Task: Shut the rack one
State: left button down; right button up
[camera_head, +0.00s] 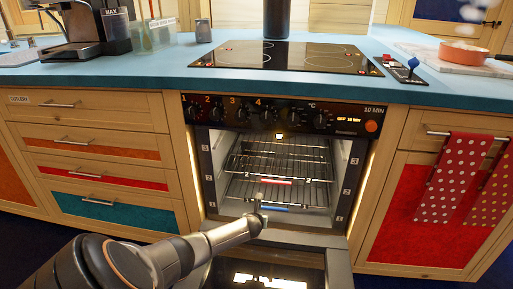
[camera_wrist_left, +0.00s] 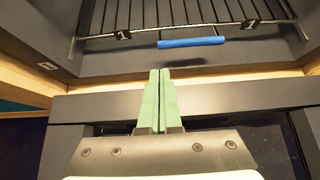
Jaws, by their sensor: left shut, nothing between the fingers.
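Rack one is the lower wire rack (camera_head: 285,194) in the open oven. In the left wrist view its front bar (camera_wrist_left: 88,38) carries two black "1" tags and a blue handle (camera_wrist_left: 190,42). The blue handle (camera_head: 273,208) also shows low in the oven opening in the head view. My left gripper (camera_head: 262,204) is at the oven's mouth, close to the blue handle. In the wrist view its green fingers (camera_wrist_left: 159,72) are pressed together and empty, their tips below the handle in the picture and apart from it. My right gripper is out of view.
The upper rack (camera_head: 283,150), with "2" tags and a red handle (camera_head: 277,182), sits above rack one. The oven door (camera_head: 268,262) hangs open under my left arm. Drawers (camera_head: 95,155) flank the oven on the left, a towel-hung cabinet (camera_head: 412,225) on the right.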

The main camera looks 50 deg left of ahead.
pick_arm(q)
jog(key=p+v, duration=0.5)
jog(key=v, duration=0.2)
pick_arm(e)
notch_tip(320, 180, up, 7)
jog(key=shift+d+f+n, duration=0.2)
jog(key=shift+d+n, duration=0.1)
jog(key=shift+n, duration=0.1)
pick_arm(q)
jog(key=shift+s+d+r, duration=0.15)
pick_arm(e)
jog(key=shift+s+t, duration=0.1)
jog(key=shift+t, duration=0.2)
